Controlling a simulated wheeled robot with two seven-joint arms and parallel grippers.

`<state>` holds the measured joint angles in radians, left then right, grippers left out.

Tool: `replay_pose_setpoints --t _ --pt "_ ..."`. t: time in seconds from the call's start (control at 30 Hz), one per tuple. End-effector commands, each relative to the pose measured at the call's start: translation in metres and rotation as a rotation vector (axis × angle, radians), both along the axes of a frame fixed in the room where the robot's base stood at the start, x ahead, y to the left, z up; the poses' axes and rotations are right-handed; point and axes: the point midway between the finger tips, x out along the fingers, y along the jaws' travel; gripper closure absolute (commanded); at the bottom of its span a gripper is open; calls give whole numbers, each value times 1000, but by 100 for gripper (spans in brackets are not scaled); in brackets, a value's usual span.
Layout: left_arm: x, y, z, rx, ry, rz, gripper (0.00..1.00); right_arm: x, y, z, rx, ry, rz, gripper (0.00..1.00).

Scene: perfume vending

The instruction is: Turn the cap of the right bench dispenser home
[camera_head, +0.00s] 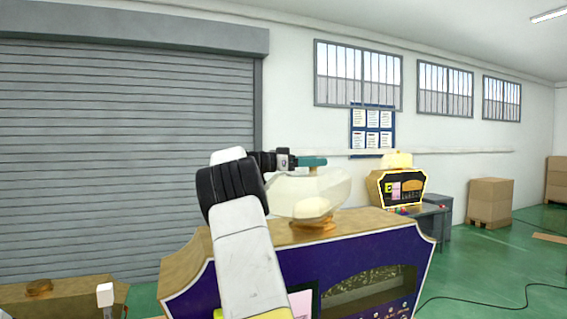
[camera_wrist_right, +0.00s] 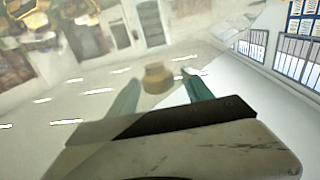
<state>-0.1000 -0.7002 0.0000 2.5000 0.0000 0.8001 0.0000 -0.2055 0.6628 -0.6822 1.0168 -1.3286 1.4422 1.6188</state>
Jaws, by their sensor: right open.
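The dispenser in front of me has a purple front (camera_head: 350,265) with pale trim and a gold-brown top. I see a gap on both sides of the cap; contact is not visible. In the head view the cap is hidden at the gripper. My left gripper is out of view.
Another gold-topped unit (camera_head: 65,295) is at the lower left, with a small white block (camera_head: 105,295) by it. A yellow-trimmed machine (camera_head: 400,188) stands on a grey bench at the back. Boxes (camera_head: 490,201) are at the right. Green floor is open there, with a black cable.

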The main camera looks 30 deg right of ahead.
Motion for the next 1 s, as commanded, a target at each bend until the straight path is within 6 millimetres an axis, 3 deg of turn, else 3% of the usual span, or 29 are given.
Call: replay_pose_setpoints --t 0.17,0.47,0.77,1.0 --pt "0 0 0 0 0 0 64 0 0 0 0 0 0 41" --pt "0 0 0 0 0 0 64 0 0 0 0 0 0 100" --pt "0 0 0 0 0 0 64 0 0 1 -2 -1 -8 100" --pt "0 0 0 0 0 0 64 1 -2 3 -11 -3 -112 100"
